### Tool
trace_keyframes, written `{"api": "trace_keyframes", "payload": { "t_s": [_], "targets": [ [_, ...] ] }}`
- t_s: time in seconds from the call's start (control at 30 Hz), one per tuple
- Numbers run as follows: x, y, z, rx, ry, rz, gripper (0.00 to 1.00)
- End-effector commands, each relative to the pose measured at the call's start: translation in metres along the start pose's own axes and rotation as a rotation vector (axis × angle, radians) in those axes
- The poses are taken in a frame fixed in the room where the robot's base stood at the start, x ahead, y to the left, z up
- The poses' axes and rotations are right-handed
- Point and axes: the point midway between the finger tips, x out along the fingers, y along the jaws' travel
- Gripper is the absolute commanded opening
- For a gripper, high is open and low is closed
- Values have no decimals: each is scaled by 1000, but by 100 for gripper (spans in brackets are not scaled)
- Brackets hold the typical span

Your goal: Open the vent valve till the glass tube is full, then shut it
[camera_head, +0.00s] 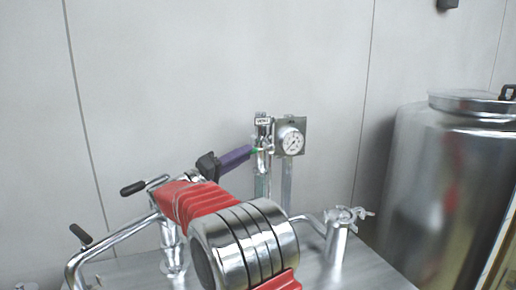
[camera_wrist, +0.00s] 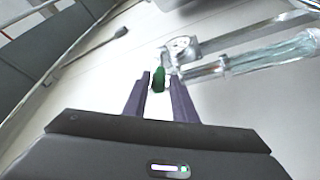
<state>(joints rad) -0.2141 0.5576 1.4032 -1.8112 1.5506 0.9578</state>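The vent valve (camera_head: 263,138) stands under a small "VENT" label (camera_head: 263,121), beside a round gauge. Its green handle (camera_wrist: 159,79) shows in the wrist view, and a bit of green shows at my fingertips in the head view. The glass tube (camera_head: 262,186) runs down below the valve; its lower part is hidden by my arm. The tube also shows at upper right in the wrist view (camera_wrist: 288,50). The liquid level cannot be told. My gripper (camera_wrist: 161,80) has its purple fingers apart on either side of the green handle, with small gaps visible.
The round gauge (camera_head: 291,141) sits on a plate right of the valve. A metal fitting with a wing clamp (camera_head: 340,232) stands at front right. Black-handled levers (camera_head: 82,235) are at left. A large steel tank (camera_head: 455,180) stands at right. A plain wall is behind.

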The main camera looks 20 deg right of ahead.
Motion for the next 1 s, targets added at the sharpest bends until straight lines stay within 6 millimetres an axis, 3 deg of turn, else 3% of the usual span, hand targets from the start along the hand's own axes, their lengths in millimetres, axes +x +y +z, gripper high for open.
{"api": "trace_keyframes", "payload": {
  "t_s": [0.2,0.4,0.8,1.0],
  "targets": [
    [35,0,0,0,-1,1,25],
    [57,0,0,0,0,0,25],
    [63,0,0,0,1,0,25],
    [62,0,0,0,1,-1,11]
  ]
}}
